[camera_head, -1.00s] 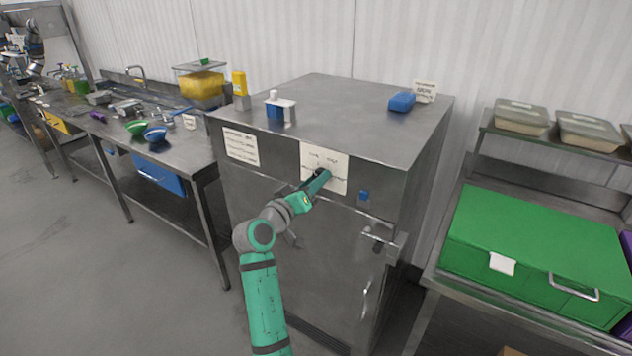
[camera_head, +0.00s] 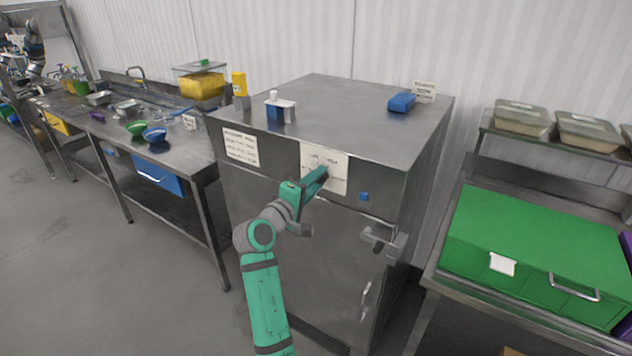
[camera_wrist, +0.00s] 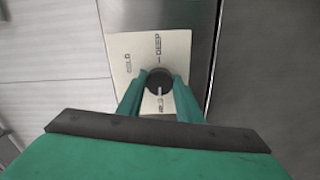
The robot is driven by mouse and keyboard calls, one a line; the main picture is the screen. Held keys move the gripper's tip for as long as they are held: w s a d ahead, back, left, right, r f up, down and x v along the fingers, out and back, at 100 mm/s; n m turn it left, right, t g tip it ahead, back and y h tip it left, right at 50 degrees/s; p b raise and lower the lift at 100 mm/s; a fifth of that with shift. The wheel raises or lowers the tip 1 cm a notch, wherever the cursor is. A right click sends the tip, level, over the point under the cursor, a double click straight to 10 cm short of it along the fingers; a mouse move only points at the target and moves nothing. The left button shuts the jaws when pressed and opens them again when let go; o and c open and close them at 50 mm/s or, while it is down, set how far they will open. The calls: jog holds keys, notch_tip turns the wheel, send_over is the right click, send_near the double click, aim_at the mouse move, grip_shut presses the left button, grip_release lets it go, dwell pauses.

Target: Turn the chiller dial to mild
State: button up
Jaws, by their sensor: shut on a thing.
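The chiller (camera_head: 310,240) is a steel cabinet with a cream dial plate (camera_head: 335,163) on its upper front. In the wrist view the plate (camera_wrist: 120,45) carries words that look like COLD at left and DEEP at top, plus a third label below the knob that I cannot read surely. The round black dial (camera_wrist: 159,75) has a white pointer line directed down in that view, toward the third label. My gripper (camera_wrist: 159,88) is shut on the dial, one green finger on each side. In the head view my gripper (camera_head: 322,174) hides the dial.
A small blue square (camera_head: 364,196) and a door latch (camera_head: 382,242) sit on the chiller front. A green box (camera_head: 535,250) is on the right bench. The floor at left is clear.

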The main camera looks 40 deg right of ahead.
jog(key=shift+w+n, duration=0.1)
jog(key=shift+n, duration=0.2)
jog(key=o, duration=1)
jog(key=shift+o, duration=0.2)
jog(key=v, duration=1.1)
jog(key=shift+f, duration=0.1)
